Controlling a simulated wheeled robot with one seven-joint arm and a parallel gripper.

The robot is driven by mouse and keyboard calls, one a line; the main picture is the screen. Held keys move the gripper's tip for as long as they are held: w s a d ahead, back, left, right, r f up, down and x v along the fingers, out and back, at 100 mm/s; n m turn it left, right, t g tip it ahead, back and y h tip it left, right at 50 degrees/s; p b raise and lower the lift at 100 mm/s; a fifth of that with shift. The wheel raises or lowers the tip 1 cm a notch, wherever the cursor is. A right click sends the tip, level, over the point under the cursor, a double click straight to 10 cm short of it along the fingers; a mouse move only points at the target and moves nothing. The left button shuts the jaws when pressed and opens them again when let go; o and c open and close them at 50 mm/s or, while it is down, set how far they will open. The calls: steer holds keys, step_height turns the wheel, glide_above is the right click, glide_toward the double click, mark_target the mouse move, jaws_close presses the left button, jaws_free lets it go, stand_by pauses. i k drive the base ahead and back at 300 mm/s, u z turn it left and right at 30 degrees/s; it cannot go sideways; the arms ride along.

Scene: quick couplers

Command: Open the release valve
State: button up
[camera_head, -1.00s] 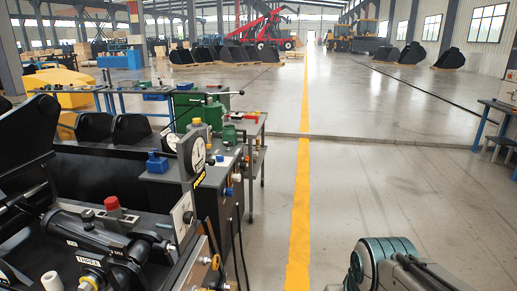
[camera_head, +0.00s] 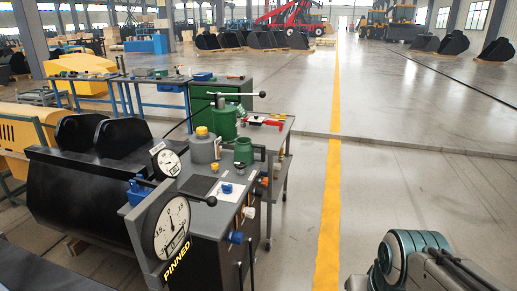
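A dark workbench (camera_head: 212,262) stands left of centre. A round white gauge (camera_head: 172,226) with a "PINNED" label is at its front, and a smaller gauge (camera_head: 167,161) is behind. A blue knob (camera_head: 235,237) and a pale knob (camera_head: 248,212) are on the bench's right side. A grey cylinder with a yellow cap (camera_head: 203,146) and a green cylinder (camera_head: 243,151) stand on top. A green body with a long lever (camera_head: 224,117) is behind them. I cannot tell which fitting is the release valve. Only part of my arm shows at lower right; my gripper is out of view.
A black bucket attachment (camera_head: 85,195) lies left of the bench. A wheeled cart (camera_head: 275,170) stands behind it, with a green cabinet (camera_head: 205,100) farther back. Clear floor with a yellow line (camera_head: 330,205) runs along the right.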

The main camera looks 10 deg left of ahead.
mark_target(241, 165)
steer(key=i, duration=2.35)
steer(key=u, duration=0.45)
